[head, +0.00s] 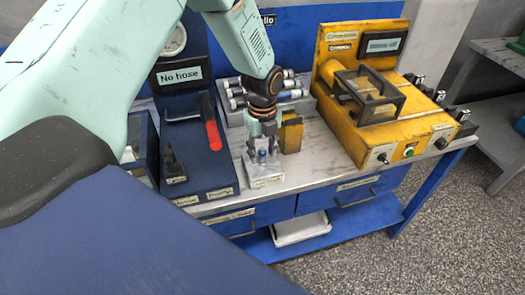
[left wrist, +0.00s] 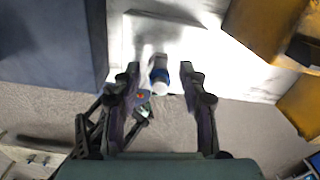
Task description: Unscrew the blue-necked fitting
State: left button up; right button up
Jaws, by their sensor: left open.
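The blue-necked fitting (left wrist: 159,76) has a pale rounded end and a blue band, and shows in the left wrist view between the fingers of my left gripper (left wrist: 160,70). A visible gap lies on each side of it, so the fingers are open and apart from it. In the head view the fitting's blue part (head: 262,154) shows low between the fingers of my left gripper (head: 263,147), over a pale labelled block (head: 266,182) near the bench's front edge. The fitting's lower part is hard to make out. My right gripper is not in view.
A yellow machine (head: 385,135) with a caged window stands to the right. A dark blue unit with a red-handled lever (head: 211,125) stands to the left. A yellow block (head: 291,135) is close beside my gripper. A rack of several fittings (head: 297,94) lies behind.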

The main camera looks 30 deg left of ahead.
pick_arm(q)
jog(key=m, duration=0.4)
jog(key=shift+m+b, duration=0.4)
jog(key=m, duration=0.5)
jog(key=shift+m, duration=0.3)
jog(key=shift+c, duration=0.4)
jog(key=c, duration=0.8)
jog(key=o, duration=0.8)
jog(key=shift+c, duration=0.2)
jog(key=shift+r, duration=0.1)
